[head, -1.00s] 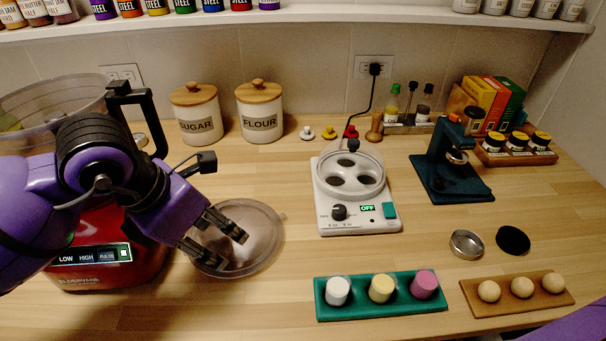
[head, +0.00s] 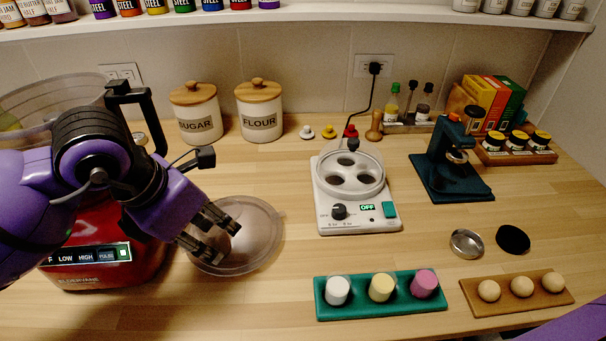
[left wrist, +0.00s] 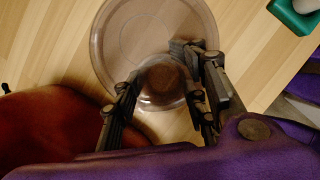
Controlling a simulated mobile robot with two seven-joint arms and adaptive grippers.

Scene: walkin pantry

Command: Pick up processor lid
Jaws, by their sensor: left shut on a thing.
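The processor lid (head: 262,222) is a round, see-through, smoky disc lying on the wooden counter, right of the red food processor (head: 105,255). My left gripper (head: 220,240) is over the lid's near left part, shut on its raised middle piece, as far as I can tell. In the left wrist view the lid (left wrist: 125,40) lies under the fingers, and the brownish round middle (left wrist: 163,82) shows between the two fingertips of the gripper (left wrist: 160,88). The fingers hide part of the lid. My right gripper is not in view.
The clear processor bowl (head: 50,105) with a black handle stands behind my left arm. Sugar (head: 198,115) and flour (head: 260,112) canisters stand at the back. A white egg-cooker-like device (head: 355,190) and a green tray (head: 380,308) stand to the right. Bare counter surrounds the lid's right side.

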